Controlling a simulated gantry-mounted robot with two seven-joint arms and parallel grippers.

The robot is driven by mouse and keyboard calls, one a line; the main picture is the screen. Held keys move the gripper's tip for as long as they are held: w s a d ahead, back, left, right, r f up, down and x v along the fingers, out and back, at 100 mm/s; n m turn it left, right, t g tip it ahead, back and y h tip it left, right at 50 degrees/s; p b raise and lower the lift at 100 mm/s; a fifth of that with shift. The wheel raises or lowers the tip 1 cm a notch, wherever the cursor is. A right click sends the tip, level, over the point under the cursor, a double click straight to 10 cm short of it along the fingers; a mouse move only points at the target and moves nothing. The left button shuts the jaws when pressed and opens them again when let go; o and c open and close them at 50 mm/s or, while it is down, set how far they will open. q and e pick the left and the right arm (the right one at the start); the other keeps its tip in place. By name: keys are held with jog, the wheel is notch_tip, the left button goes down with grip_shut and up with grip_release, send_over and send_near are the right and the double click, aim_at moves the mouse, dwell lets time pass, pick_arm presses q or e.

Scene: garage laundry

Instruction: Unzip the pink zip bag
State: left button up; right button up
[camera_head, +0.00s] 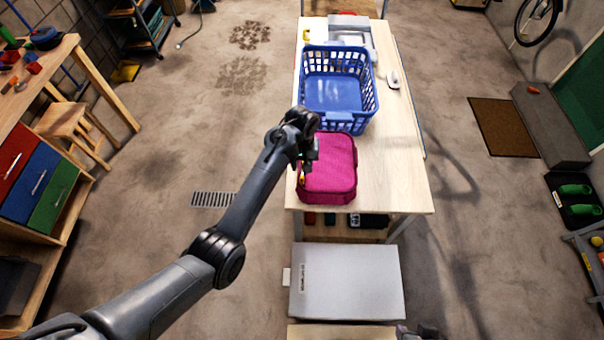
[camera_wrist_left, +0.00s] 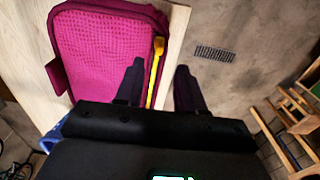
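The pink zip bag (camera_head: 328,170) lies flat near the front left of the white table. In the left wrist view its pink top (camera_wrist_left: 105,50) and rounded edge show. A yellow zip pull (camera_wrist_left: 155,68) lies along the bag's edge. My left gripper (camera_head: 304,172) is at the bag's left edge. In the left wrist view the fingers of this gripper (camera_wrist_left: 160,82) are apart, with the yellow pull between them, closer to the left finger. I cannot tell whether they touch it. A dark part of my right arm shows at the bottom edge of the head view; its fingers cannot be made out.
A blue laundry basket (camera_head: 338,90) stands right behind the bag on the table (camera_head: 400,175). A white iron-like object (camera_head: 394,79) lies to its right. The tabletop right of the bag is clear. A grey-white box (camera_head: 346,282) stands in front of the table.

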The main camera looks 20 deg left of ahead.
aim_at(302, 176)
pick_arm(q)
jog(key=shift+f, duration=3.55)
jog(key=shift+c, duration=0.3)
grip_shut()
